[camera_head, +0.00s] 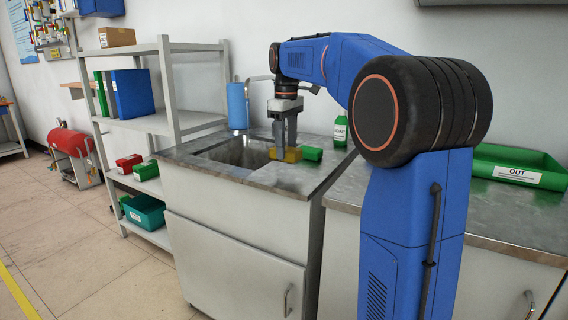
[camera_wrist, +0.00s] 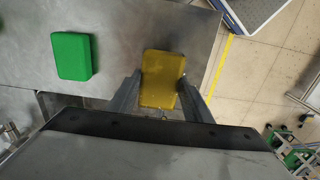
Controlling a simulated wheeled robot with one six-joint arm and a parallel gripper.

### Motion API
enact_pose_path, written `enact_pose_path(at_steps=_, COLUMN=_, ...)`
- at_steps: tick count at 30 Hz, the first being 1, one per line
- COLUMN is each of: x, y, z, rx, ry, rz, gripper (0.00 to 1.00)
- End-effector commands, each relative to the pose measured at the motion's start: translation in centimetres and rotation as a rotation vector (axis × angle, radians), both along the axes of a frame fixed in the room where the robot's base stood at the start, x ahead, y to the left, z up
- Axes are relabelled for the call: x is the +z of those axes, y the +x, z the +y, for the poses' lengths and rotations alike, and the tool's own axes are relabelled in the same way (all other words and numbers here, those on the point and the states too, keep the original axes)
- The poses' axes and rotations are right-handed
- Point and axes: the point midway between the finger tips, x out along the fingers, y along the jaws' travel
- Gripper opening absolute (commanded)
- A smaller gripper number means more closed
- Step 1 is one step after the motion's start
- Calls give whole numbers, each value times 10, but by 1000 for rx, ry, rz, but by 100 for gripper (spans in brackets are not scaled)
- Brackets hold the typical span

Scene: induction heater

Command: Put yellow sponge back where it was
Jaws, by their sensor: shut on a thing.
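The yellow sponge (camera_head: 289,154) is at the metal counter by the right side of the sink in the head view. It also shows in the wrist view (camera_wrist: 162,78), between the two fingers. My gripper (camera_head: 284,146) points down and is shut on the sponge; its fingers show on both sides of it in the wrist view (camera_wrist: 160,98). I cannot tell whether the sponge touches the counter. A green sponge (camera_head: 312,154) lies on the counter just right of the yellow one; in the wrist view it lies to the left (camera_wrist: 72,56), apart from it.
The sink basin (camera_head: 240,152) opens left of my gripper. A blue roll (camera_head: 237,106) and a green soap bottle (camera_head: 340,131) stand behind. A green OUT tray (camera_head: 515,168) is on the right counter. Shelves (camera_head: 165,90) stand left. The counter's front strip (camera_head: 270,178) is clear.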

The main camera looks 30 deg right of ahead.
Motion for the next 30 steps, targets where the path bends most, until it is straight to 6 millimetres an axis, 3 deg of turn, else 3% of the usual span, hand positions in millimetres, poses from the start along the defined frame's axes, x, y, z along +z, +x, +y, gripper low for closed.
enact_pose_path(at_steps=7, x=-16, y=0, z=0, rx=0, ry=0, rz=0, gripper=25)
enact_pose_path(at_steps=15, x=-47, y=0, z=0, rx=0, ry=0, rz=0, gripper=25)
enact_pose_path(at_steps=26, x=-50, y=0, z=0, rx=0, ry=0, rz=0, gripper=25)
enact_pose_path(at_steps=27, x=-50, y=0, z=0, rx=0, ry=0, rz=0, gripper=53)
enact_pose_path(at_steps=29, x=-50, y=0, z=0, rx=0, ry=0, rz=0, gripper=65)
enact_pose_path(at_steps=30, x=-50, y=0, z=0, rx=0, ry=0, rz=0, gripper=65)
